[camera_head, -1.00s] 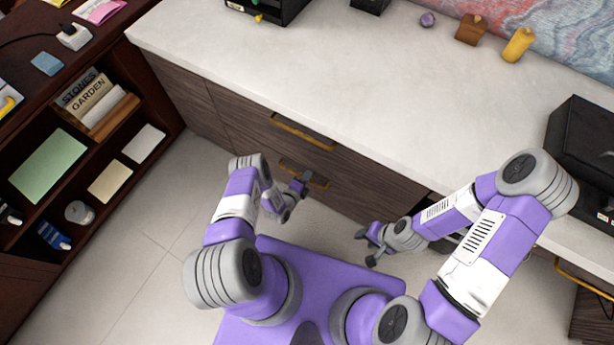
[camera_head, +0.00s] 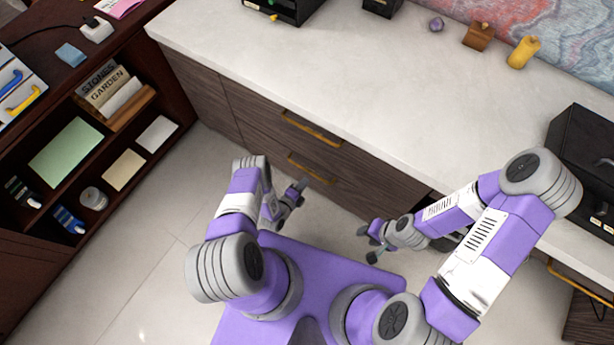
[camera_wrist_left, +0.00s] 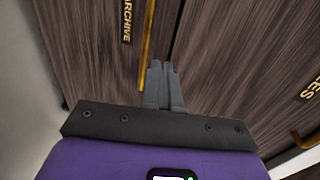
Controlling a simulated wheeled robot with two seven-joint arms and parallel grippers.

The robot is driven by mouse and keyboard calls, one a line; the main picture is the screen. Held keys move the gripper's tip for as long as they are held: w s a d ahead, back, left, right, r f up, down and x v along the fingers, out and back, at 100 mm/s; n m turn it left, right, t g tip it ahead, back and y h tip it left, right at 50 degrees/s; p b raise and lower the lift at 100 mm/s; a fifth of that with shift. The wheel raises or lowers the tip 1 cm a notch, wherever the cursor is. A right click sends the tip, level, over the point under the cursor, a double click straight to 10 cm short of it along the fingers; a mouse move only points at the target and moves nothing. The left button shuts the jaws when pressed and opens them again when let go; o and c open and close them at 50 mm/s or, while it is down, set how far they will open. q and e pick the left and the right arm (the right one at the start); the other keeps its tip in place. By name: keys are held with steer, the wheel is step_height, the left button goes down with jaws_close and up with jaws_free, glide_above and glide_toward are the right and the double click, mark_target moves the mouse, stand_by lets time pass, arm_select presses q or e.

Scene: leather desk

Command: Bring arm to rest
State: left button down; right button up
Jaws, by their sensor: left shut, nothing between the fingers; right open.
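My left arm (camera_head: 240,205) is folded in over my purple base, and its gripper (camera_head: 300,186) is in front of the wooden drawers. In the left wrist view the left gripper's fingers (camera_wrist_left: 162,85) are together with nothing between them, close in front of the drawer fronts. My right arm (camera_head: 495,235) is bent on the right side. Its gripper (camera_head: 366,243) hangs over my base near the counter's front, with its fingers apart and empty.
Wooden drawers with brass handles (camera_head: 311,129) stand under a pale counter (camera_head: 350,70). A dark shelf (camera_head: 150,110) with cards and books is at the left. A black box (camera_head: 585,150) sits at the counter's right. Bare floor (camera_head: 150,270) lies left of my base.

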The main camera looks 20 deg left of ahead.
arm_select(q)
steer(key=shift+v, duration=0.85)
steer(key=s+d+r+n+g+p, duration=0.1)
steer(key=s+d+r+n+g, duration=0.3)
steer(key=r+n, duration=0.7)
steer(key=s+d+r+n+g+h+p, duration=0.1)
steer(key=s+d+r+n+g, duration=0.3)
steer(key=s+r+n+g, duration=0.5)
steer(key=s+r+n, duration=0.2)
steer(key=n, duration=0.1)
steer(key=shift+s, duration=0.35)
steer(key=shift+d, duration=0.15)
